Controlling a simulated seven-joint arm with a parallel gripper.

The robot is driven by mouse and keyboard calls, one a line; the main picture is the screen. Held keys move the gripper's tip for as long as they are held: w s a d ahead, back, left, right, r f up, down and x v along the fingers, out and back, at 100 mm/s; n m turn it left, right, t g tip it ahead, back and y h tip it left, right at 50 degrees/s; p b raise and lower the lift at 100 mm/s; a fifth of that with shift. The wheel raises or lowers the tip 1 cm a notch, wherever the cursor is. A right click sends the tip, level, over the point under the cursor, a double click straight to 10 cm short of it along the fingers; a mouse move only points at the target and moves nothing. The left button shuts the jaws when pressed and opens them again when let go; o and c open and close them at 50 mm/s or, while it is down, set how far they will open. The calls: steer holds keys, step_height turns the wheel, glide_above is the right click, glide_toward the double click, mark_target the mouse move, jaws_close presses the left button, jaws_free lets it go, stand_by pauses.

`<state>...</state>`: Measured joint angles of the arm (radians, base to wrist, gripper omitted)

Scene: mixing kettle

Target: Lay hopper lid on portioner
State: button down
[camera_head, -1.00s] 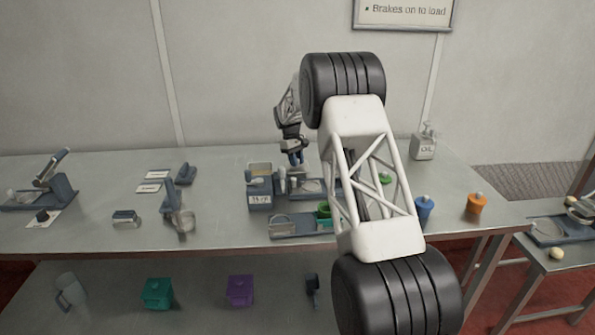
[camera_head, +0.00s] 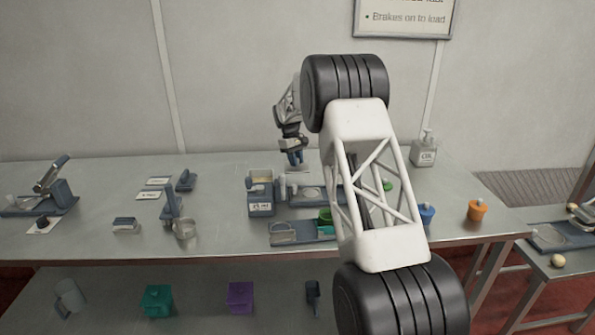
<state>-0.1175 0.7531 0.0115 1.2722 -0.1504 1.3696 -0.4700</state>
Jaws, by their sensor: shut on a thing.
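My gripper (camera_head: 295,161) is small and far off at the back of the bench, at the end of my arm. A blue-grey box with a pale yellowish open top and a white label (camera_head: 261,209), likely the portioner, stands on the bench to the left of my gripper and nearer the camera. The lid is apart from this box.
Blue (camera_head: 427,213) and orange (camera_head: 478,210) pots stand at the right. A stand with a clear cup (camera_head: 185,228) is at the left. My large arm link covers the bench's right middle.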

steer(key=s+a+r, duration=0.9)
steer(key=a+r, duration=0.3)
steer(key=a, duration=0.2)
steer(key=shift+s, duration=0.15)
steer(key=shift+f, duration=0.3)
steer(key=shift+d+f, duration=0.1)
steer(key=shift+f, duration=2.55)
steer(key=shift+f, duration=1.6)
steer(key=shift+c, duration=2)
jaws_free()
steer(key=v, duration=0.7)
